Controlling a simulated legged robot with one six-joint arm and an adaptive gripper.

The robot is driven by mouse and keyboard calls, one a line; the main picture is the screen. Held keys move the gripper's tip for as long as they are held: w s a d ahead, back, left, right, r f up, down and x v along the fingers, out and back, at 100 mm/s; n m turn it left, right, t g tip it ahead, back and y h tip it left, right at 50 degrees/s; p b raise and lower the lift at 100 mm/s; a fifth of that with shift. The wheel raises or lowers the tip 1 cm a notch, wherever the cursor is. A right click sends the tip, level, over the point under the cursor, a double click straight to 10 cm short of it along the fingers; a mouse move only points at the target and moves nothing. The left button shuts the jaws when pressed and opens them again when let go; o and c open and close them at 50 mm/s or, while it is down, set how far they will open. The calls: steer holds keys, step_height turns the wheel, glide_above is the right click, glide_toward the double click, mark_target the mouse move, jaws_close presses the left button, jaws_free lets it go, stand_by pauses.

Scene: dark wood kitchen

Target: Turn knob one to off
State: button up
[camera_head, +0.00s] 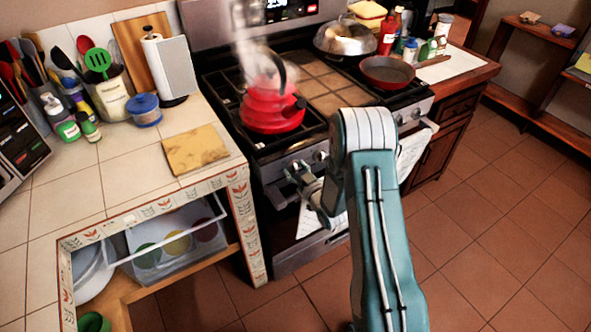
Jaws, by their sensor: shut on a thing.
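The stove (328,140) stands in the middle, with its knobs along the front panel. My gripper (293,171) is at the left end of that panel. It is shut on the leftmost knob, which the fingers mostly hide, so its angle cannot be told. Another knob (320,156) shows just to the right of the gripper. A red kettle (270,112) sits on the left burners, and white steam rises from it.
A tiled counter (75,190) with a wooden board (197,150) lies left of the stove. Towels hang on the oven front, near my arm. A red pan (385,72) sits on the right burners. The floor (490,230) at right is clear.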

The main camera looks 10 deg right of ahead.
steer(key=shift+m, duration=0.5)
steer(key=o, duration=1.1)
steer(key=shift+o, duration=0.2)
steer(key=v, duration=1.2)
steer(key=shift+w, duration=0.1)
